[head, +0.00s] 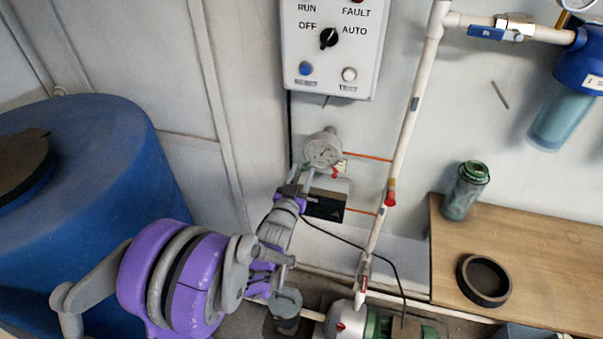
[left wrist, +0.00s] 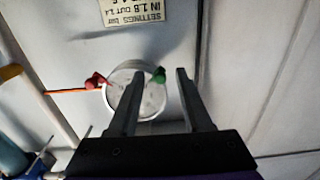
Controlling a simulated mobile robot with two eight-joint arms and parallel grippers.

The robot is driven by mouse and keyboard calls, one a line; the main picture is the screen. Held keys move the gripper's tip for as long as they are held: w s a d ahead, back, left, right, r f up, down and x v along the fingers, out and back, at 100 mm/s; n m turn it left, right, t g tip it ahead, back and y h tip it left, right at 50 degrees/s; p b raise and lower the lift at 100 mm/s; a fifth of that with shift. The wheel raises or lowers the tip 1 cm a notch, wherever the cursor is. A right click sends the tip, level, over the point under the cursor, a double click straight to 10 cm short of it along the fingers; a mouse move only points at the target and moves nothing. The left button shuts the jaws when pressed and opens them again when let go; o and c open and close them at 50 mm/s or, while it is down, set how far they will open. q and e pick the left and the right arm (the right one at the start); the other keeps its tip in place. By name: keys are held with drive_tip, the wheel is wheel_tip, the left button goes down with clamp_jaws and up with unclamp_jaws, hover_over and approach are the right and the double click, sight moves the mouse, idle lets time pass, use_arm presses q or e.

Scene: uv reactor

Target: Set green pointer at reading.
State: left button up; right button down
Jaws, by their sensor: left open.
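A round pale gauge (head: 323,147) is on the wall below the control box. In the left wrist view the gauge (left wrist: 151,100) has a red pointer (left wrist: 95,81) at its left rim and a green pointer (left wrist: 158,75) at its upper right rim. The dial reading is too small to tell. My left gripper (head: 301,177) is open just below and left of the gauge. In the left wrist view its two fingers stand on either side of the green pointer, with no clear contact. One finger hides part of the dial. My right gripper is not in view.
A settings label (left wrist: 137,10) appears upside down and partly cut off. The control box (head: 333,75) is above the gauge. A white pipe (head: 404,120) runs on the right. A blue tank (head: 90,190) fills the left. A wooden bench (head: 540,245) holds a bottle (head: 465,192) and black ring (head: 461,268).

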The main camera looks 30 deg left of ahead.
use_arm(q)
drive_tip(key=shift+w, duration=0.1)
clamp_jaws()
idle(1.4)
